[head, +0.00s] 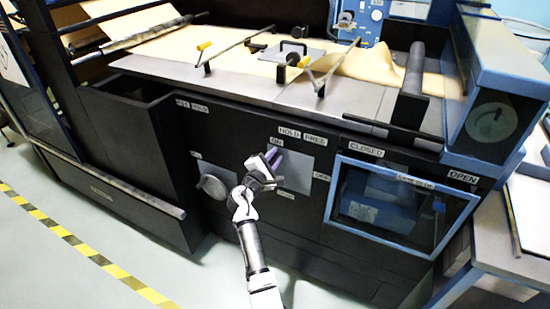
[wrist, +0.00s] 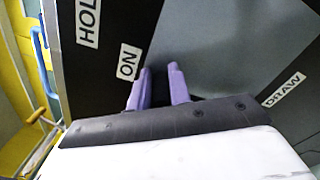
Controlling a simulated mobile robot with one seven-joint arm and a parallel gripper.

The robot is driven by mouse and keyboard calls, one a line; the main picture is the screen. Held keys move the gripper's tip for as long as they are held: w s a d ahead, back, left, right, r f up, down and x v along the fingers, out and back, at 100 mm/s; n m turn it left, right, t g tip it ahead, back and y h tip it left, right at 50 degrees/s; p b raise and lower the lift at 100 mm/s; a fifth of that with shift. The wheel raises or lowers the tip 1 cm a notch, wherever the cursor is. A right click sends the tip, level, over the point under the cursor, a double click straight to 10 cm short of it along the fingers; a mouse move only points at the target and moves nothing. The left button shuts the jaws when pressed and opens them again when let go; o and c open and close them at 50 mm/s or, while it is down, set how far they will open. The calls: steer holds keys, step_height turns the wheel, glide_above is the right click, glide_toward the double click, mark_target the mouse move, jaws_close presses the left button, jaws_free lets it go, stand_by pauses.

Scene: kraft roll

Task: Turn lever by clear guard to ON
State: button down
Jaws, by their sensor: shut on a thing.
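My gripper (head: 270,162) is at the grey plate (head: 297,172) on the dark machine front, left of the blue-framed clear guard (head: 400,174). Its purple fingers (wrist: 160,72) are shut on a dark lever (wrist: 158,88) in the wrist view. Most of the lever is hidden by the fingers and gripper body. The ON label (wrist: 128,62) is just left of the fingertips, and the DRAW label (wrist: 284,90) is farther right. In the head view, the ON label (head: 277,141) is above the gripper. I cannot tell the lever's exact angle.
A HOLD label (head: 303,136) is above the plate. CLOSED (head: 367,150) and OPEN (head: 463,177) labels are above the guard. Kraft paper (head: 225,42) runs across the machine top. The floor at front left is clear.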

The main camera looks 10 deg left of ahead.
steer(key=shift+a+y, duration=0.3)
steer(key=shift+a, duration=0.35)
steer(key=c, duration=1.7)
jaws_free()
steer(key=shift+c, duration=0.2)
steer(key=o, duration=0.4)
steer(key=shift+a+f, duration=0.15)
steer(key=shift+f, duration=0.1)
steer(key=shift+d+b+v, duration=0.15)
steer(key=shift+b+v, duration=0.5)
steer(key=shift+v, duration=2.7)
steer(key=shift+d+b+v, duration=0.15)
steer(key=shift+b+v, duration=0.5)
steer(key=shift+v, duration=2.65)
steer(key=shift+r, duration=0.1)
